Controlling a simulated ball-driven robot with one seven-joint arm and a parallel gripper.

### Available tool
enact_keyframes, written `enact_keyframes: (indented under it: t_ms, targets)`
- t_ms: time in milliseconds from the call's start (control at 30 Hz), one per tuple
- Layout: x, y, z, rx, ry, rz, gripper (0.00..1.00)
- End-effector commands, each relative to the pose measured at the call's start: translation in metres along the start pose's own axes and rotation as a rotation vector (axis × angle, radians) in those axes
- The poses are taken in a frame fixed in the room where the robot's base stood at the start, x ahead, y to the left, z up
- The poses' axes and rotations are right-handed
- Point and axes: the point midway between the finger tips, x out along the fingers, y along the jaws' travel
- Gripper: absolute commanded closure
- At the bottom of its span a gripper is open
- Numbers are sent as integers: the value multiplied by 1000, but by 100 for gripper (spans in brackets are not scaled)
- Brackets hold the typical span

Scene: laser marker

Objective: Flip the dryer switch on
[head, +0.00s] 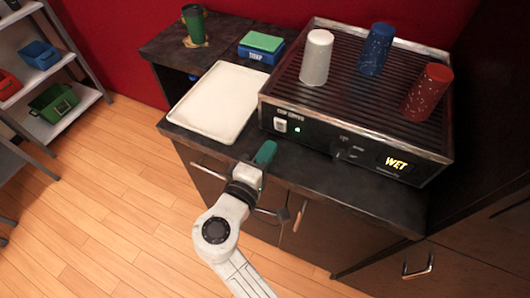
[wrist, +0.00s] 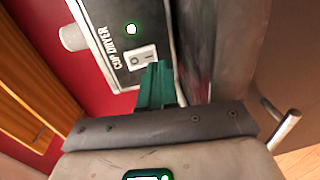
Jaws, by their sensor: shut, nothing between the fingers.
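The cup dryer (head: 350,150) is a black box with a ridged top and metal rim on the dark counter. Its white rocker switch (head: 281,125) sits at the left end of the front panel, beside a lit green light (head: 297,129). In the wrist view the switch (wrist: 143,58) shows "I" and "O" marks, close beyond my fingertips. Which way it is pressed I cannot tell. My gripper (head: 265,152) has green fingers, shut and empty, just in front of and below the switch; it also shows in the wrist view (wrist: 158,75). Contact with the switch is not clear.
White, blue and red cups (head: 316,57) (head: 376,48) (head: 427,92) stand upside down on the dryer. A lit "WET" display (head: 396,163) is at the panel's right. A white tray (head: 214,102) lies left of the dryer. Cabinet handles (head: 299,216) stick out below the counter.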

Motion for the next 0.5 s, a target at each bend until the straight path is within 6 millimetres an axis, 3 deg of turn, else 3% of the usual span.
enact_keyframes:
  t_ms: [500]
  targets:
    - [-63, -19, -1, -1, 4, 0, 100]
